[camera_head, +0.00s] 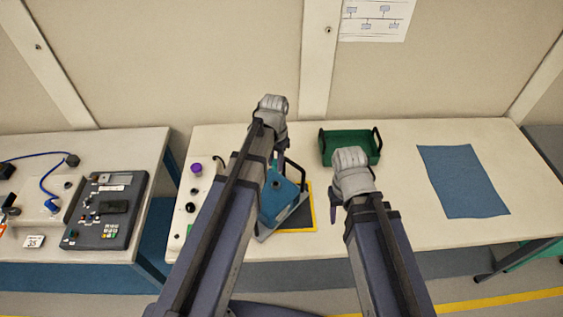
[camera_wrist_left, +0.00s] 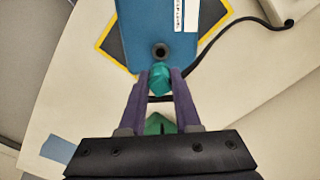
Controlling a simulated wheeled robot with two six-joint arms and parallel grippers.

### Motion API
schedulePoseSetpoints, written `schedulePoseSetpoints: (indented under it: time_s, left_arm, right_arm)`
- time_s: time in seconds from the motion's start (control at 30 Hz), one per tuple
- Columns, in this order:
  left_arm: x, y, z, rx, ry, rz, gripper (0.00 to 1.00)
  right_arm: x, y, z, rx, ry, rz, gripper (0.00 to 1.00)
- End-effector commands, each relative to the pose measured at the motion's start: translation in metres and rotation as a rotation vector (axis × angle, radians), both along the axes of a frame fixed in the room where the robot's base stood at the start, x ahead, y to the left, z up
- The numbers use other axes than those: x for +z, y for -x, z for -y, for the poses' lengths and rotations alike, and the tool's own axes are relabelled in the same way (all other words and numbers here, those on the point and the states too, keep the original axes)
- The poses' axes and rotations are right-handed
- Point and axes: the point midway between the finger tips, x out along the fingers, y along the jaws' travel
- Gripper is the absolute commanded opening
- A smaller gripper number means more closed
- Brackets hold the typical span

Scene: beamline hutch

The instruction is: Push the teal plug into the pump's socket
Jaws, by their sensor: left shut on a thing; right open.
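The blue pump (camera_head: 277,200) stands on the table, partly hidden by my left arm in the head view. In the left wrist view, the pump (camera_wrist_left: 158,22) has a dark round socket (camera_wrist_left: 160,50) facing my gripper. My left gripper (camera_wrist_left: 160,75) has purple fingers shut on the teal plug (camera_wrist_left: 160,83). The plug's front is in line with the socket and very close to it; I cannot tell whether they touch. A green part (camera_wrist_left: 157,123) shows further back between the fingers. My right gripper (camera_head: 338,198) is open, right of the pump, its fingers partly hidden by its wrist.
The pump is on a dark mat with a yellow border (camera_head: 314,205). A black cable (camera_wrist_left: 212,40) runs beside the pump. A green tray (camera_head: 327,151) stands at the back, and a blue cloth (camera_head: 462,181) lies to the right. A control panel (camera_head: 199,200) is left of my left arm.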

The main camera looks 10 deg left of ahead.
Motion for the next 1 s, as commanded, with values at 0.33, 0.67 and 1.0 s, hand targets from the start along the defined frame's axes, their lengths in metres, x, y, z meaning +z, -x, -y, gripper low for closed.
schedulePoseSetpoints:
  time_s: [0.33,0.67,1.0]
  left_arm:
    - [-0.008,0.0,0.0,0.0,0.0,0.0,0.0]
    - [-0.035,0.0,0.0,0.0,0.0,0.0,0.0]
    - [-0.064,0.0,0.0,0.0,0.0,0.0,0.0]
  right_arm:
    - [-0.008,0.0,0.0,0.0,0.0,0.0,0.52]
    - [-0.035,0.0,0.0,-0.001,0.0,0.0,0.52]
    - [-0.064,0.0,0.0,-0.002,0.0,0.0,0.52]
